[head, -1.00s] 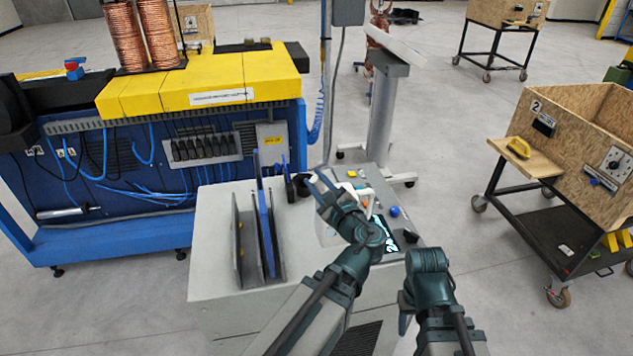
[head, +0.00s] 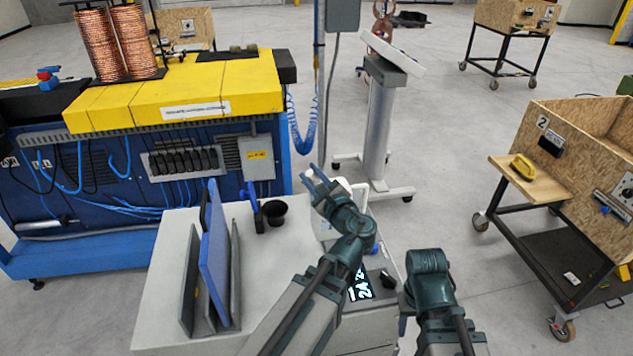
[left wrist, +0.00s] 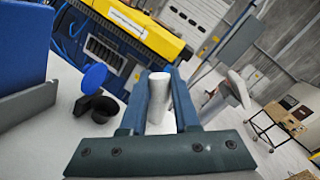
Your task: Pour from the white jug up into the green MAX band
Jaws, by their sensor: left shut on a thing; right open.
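My left gripper (head: 316,180) is over the grey cabinet's (head: 165,255) far right part. In the left wrist view its fingers (left wrist: 158,105) are shut on an upright white piece (left wrist: 157,98), which looks like part of the white jug. In the head view the jug (head: 344,186) shows only as a bit of white behind the gripper; its body, spout and contents are hidden. My right gripper (head: 404,322) is open and empty, hanging low at the cabinet's right front, its tips hard to see. No green MAX band can be made out in either view.
A black cup (head: 275,213) stands left of my left gripper, beside a blue round piece (left wrist: 94,77). Upright blue and grey panels (head: 215,260) rise from the cabinet's left part. A lit display (head: 361,287) lies under my left arm. A wooden-box trolley (head: 575,165) stands right.

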